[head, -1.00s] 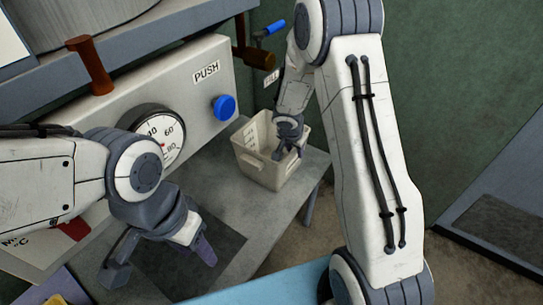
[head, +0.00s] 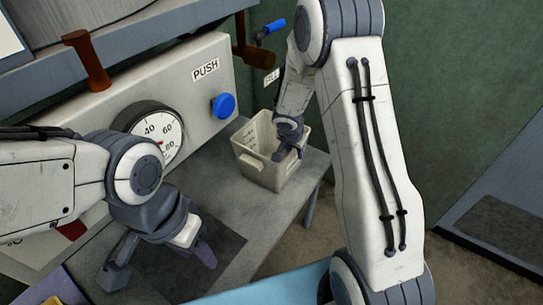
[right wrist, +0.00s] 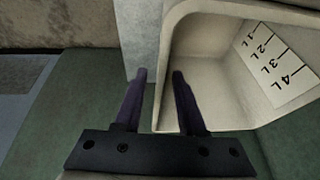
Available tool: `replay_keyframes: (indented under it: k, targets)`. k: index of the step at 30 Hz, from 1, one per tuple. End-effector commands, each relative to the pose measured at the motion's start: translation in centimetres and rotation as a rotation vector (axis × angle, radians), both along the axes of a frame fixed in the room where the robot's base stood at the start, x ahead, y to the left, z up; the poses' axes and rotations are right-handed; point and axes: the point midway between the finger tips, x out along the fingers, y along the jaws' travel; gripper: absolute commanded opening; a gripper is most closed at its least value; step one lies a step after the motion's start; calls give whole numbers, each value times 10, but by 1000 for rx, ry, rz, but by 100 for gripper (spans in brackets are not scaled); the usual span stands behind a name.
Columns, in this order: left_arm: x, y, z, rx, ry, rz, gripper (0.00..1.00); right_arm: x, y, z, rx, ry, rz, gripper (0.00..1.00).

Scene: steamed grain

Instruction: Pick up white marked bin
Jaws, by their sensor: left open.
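The white bin (head: 262,172) stands upright on the grey table, an open tapered container with marks inside. In the right wrist view the bin (right wrist: 215,55) shows a label (right wrist: 277,68) with black litre marks on its inner wall. My right gripper (head: 290,150) is at the bin's right-hand rim in the head view. In the right wrist view its two fingers (right wrist: 159,75) are apart, one on each side of a bin wall, with a gap showing between them. My left gripper (head: 160,265) is open and empty over the table's near left part, away from the bin.
A grey machine panel with a dial gauge (head: 160,128), a blue button (head: 223,106) and a PUSH label stands behind the table (head: 235,205). Brown levers (head: 88,60) project above it. A green wall (head: 460,80) is at right.

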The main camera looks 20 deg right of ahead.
Motion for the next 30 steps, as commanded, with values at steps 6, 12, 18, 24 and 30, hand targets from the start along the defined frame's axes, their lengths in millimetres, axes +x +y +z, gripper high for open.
replay_keyframes:
  k: [6, 12, 18, 24, 30]
  targets:
    - [0, 0, -4, 0, 0, 0, 50, 0, 0, -2, 0, 0, 0, 39]
    - [0, 0, -4, 0, 0, 0, 50, 0, 0, -1, 0, 0, 0, 39]
    - [0, 0, -4, 0, 0, 0, 50, 0, 0, -1, 0, 0, 0, 0]
    - [0, 0, -3, 0, 0, 0, 50, 0, 0, -1, 1, -1, 0, 0]
    - [0, 0, -3, 0, 0, 0, 50, 0, 0, -1, 1, -1, 0, 0]
